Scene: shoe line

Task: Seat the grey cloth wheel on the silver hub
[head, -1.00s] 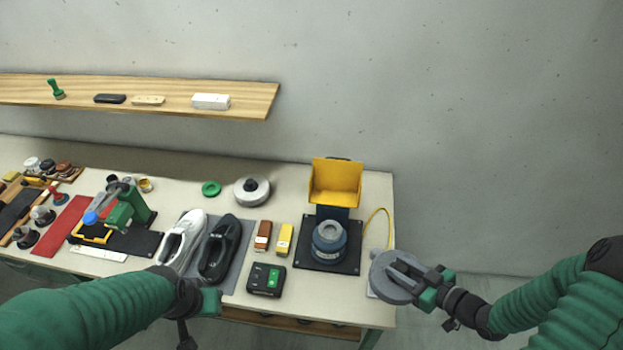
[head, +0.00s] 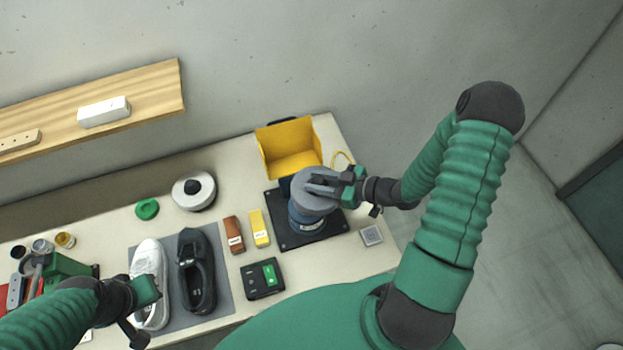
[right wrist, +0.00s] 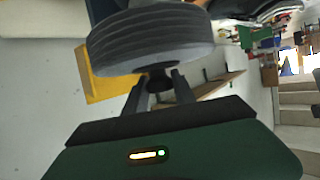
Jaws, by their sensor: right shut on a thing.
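The grey cloth wheel (head: 309,202) is in my right gripper (head: 325,186), above the blue motor body (head: 306,220). The wheel hides the silver hub, and I cannot tell whether the two touch. In the right wrist view the grey layered wheel (right wrist: 150,42) sits at the fingertips (right wrist: 160,82), which are shut on its dark middle stub. My left gripper (head: 147,291) hangs over the white shoe at the lower left; its jaws are too unclear to judge.
A yellow guard (head: 290,147) stands just behind the motor on a black base plate (head: 325,228). A pale wheel with a dark middle (head: 207,195), a black shoe (head: 197,270), brown and yellow blocks (head: 259,229) and a button box (head: 262,279) lie to the left.

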